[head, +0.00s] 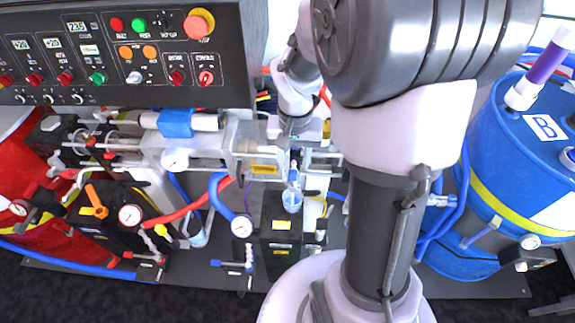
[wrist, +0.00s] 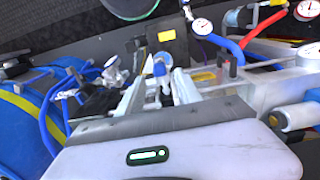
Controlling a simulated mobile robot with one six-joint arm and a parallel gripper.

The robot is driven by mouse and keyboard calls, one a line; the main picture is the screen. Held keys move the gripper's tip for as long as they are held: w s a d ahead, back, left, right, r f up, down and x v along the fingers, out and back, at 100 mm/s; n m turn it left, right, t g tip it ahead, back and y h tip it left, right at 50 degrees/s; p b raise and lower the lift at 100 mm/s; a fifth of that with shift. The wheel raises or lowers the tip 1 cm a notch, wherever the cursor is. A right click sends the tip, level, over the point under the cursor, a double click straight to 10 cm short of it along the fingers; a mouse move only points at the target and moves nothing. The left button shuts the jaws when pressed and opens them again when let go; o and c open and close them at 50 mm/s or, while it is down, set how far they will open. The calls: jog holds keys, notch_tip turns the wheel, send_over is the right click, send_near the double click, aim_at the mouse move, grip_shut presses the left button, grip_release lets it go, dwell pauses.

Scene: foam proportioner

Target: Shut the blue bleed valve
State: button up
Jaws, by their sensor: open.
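A small valve with a blue lever (head: 236,264) sits low on the base plate, beside a dark tag, and looks to be the blue bleed valve. The lever lies roughly crosswise in the head view; its exact setting is too small to tell. My gripper (wrist: 159,76) is open, its two pale fingers apart in the wrist view. A pale blue cup-like part (wrist: 160,67) shows between and beyond the fingers, with no clear contact. The same part shows in the head view (head: 292,200), above a black box. My fingers are hard to make out in the head view.
A gauge with a blue hose (head: 241,227) stands close above the valve. A similar valve with a red lever (head: 122,274) lies to the left. A control panel (head: 125,55) overhangs the back left. A blue drum (head: 500,170) stands right. Dark floor lies in front.

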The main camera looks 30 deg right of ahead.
aim_at(293, 170)
notch_tip(293, 170, down, 4)
jog(key=shift+b, duration=0.5)
grip_shut()
dwell(1.1)
